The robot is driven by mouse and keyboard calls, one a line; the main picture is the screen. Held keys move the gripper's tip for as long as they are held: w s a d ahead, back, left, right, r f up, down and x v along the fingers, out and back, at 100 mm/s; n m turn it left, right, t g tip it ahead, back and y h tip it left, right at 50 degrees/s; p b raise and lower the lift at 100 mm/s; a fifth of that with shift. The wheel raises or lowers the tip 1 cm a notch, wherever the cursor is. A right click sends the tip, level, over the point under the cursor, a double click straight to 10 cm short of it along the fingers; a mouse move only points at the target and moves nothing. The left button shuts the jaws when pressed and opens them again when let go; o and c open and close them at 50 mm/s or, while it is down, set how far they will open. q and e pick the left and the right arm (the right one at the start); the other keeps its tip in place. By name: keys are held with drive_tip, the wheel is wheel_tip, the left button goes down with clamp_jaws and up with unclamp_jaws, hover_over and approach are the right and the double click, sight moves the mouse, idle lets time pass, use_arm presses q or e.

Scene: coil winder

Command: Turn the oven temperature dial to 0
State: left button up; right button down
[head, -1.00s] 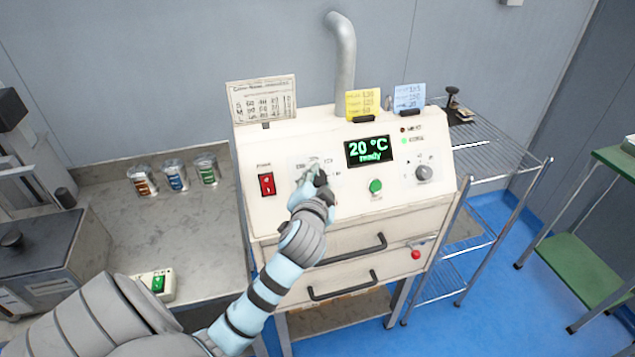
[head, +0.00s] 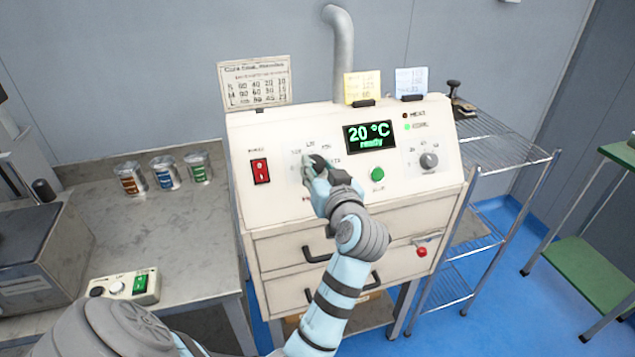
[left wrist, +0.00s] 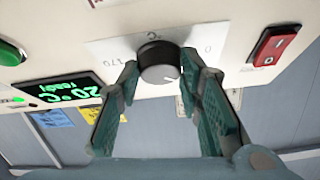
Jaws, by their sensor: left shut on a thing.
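The oven temperature dial is a black round knob (left wrist: 158,62) on a white scale plate (left wrist: 110,48) in the left wrist view. That view is upside down; a 0 and a 170 show at either side of the knob. My left gripper (left wrist: 160,72) is shut on the dial, one teal finger on each side. In the head view my left gripper (head: 314,168) is at the oven's front panel (head: 225,130), and it hides most of the dial. I cannot clearly read where the dial points. The display (head: 370,136) reads 20 °C, ready. My right gripper is not in view.
A red power switch (head: 260,171) is left of the dial. A green button (head: 377,174) and a smaller grey knob (head: 428,160) are to its right. Two drawers with handles are below. Several small cans stand on the left bench (head: 190,235). A wire rack (head: 500,150) stands at right.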

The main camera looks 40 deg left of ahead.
use_arm(q)
drive_tip(key=n+g+b, duration=0.1)
drive_tip(key=n, duration=0.1)
drive_tip(key=n+g+y+b, duration=0.1)
drive_tip(key=n+b, duration=0.1)
drive_tip(key=n+g+b, duration=0.1)
drive_tip(key=b, duration=0.1)
drive_tip(key=shift+w+d+f+n+y, duration=0.15)
drive_tip(key=shift+w+f+n+y, duration=0.15)
drive_tip(key=shift+f+n, duration=0.1)
drive_tip(key=shift+w+r+n+g+b, duration=0.15)
drive_tip(key=shift+n+g+b, duration=0.55)
drive_tip(key=shift+n, duration=0.45)
drive_tip(key=shift+s+r+n+g+b, duration=0.15)
drive_tip(key=shift+n+g+b, duration=0.5)
drive_tip(key=shift+n, duration=0.5)
drive_tip(key=shift+w, duration=0.1)
drive_tip(key=shift+r, duration=0.1)
drive_tip(key=o, duration=1.2)
drive_tip(key=shift+c, duration=0.2)
wheel_tip(320, 180, up, 10)
drive_tip(key=shift+w, duration=0.1)
